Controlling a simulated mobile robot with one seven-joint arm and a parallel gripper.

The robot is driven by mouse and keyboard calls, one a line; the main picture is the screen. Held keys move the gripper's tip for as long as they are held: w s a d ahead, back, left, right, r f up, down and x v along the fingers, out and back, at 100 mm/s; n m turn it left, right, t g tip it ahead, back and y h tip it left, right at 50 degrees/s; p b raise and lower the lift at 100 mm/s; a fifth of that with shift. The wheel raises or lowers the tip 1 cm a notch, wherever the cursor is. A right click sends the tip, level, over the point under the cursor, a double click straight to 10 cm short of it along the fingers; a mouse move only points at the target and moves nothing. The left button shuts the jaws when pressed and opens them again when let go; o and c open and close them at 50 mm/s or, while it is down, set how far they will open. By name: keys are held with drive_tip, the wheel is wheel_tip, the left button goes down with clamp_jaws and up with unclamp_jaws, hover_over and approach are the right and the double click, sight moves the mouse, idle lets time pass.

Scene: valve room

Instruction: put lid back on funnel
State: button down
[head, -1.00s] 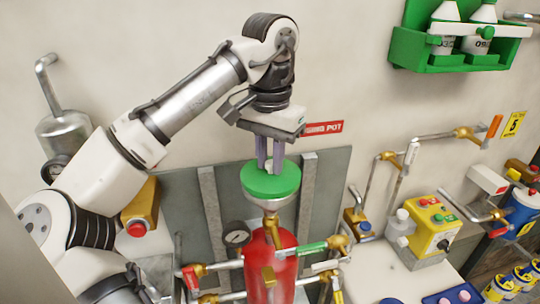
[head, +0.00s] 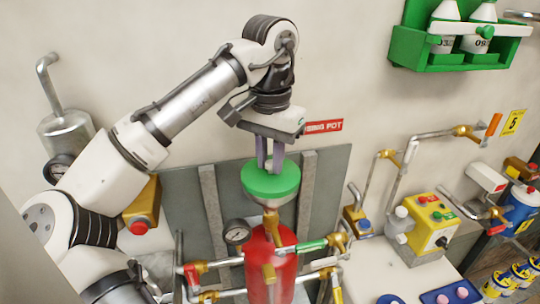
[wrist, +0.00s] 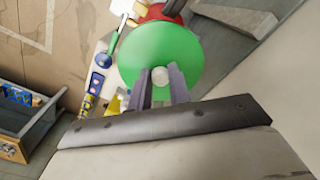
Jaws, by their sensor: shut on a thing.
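The green round lid (head: 270,182) is at the mouth of the funnel (head: 281,213), above the red pot (head: 264,262). The lid looks level and appears to cover the funnel's opening; I cannot tell if it is fully seated. My gripper (head: 270,166) points down from above and is shut on the lid's pale knob. In the wrist view the lid (wrist: 160,52) fills the upper middle, with the knob (wrist: 160,76) between my fingers (wrist: 160,88). The lid hides the inside of the funnel.
A pressure gauge (head: 236,235) and brass-fitted pipes surround the red pot. A yellow control box (head: 430,222) stands to the right. A green rack (head: 445,48) with white bottles hangs on the wall at upper right.

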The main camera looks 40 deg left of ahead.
idle(0.4)
drive_tip(key=c, duration=1.2)
unclamp_jaws()
drive_tip(key=shift+o, duration=0.4)
drive_tip(key=o, duration=0.4)
drive_tip(key=shift+r, duration=3.5)
